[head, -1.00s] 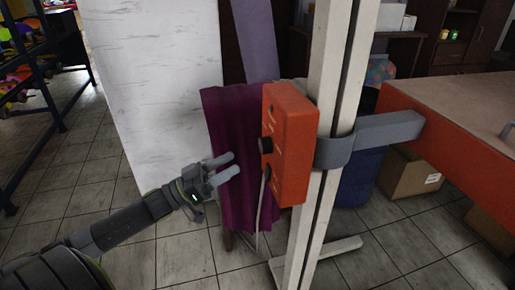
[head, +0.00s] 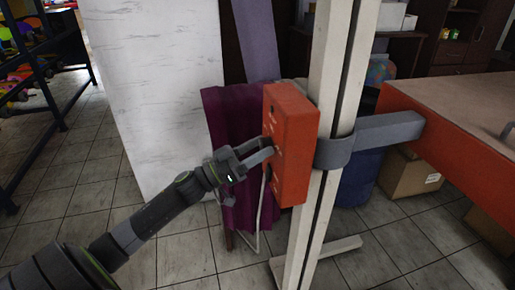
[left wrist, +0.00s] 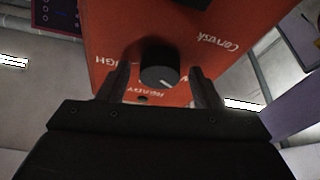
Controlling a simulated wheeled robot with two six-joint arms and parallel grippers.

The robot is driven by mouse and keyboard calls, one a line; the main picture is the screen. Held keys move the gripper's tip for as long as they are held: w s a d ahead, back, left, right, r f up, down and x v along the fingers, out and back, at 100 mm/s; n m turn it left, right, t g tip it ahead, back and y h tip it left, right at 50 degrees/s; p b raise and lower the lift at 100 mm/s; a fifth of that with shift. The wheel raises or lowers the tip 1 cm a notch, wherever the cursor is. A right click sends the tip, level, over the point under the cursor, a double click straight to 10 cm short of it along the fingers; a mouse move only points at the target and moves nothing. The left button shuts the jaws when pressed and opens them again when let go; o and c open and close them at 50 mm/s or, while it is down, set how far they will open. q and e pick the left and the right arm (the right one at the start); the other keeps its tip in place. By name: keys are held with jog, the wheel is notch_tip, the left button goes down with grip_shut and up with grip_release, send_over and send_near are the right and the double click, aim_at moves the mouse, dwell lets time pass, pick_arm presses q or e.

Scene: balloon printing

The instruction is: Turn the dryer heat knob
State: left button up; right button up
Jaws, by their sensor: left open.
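The orange control box (head: 296,140) is fixed to a white post, its labelled face turned left. In the left wrist view the box (left wrist: 200,50) fills the top, with a black round knob (left wrist: 158,68) bearing a white pointer mark. My left gripper (head: 262,148) is at the box's face; its fingers hide the knob in the head view. In the left wrist view the open fingers of my left gripper (left wrist: 163,88) stand on either side of the knob, with gaps showing between. My right gripper is not in view.
A cable (head: 262,205) hangs below the box. A purple cloth (head: 228,120) and a white panel (head: 155,80) stand behind my left arm.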

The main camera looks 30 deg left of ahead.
pick_arm(q)
jog(key=c, duration=1)
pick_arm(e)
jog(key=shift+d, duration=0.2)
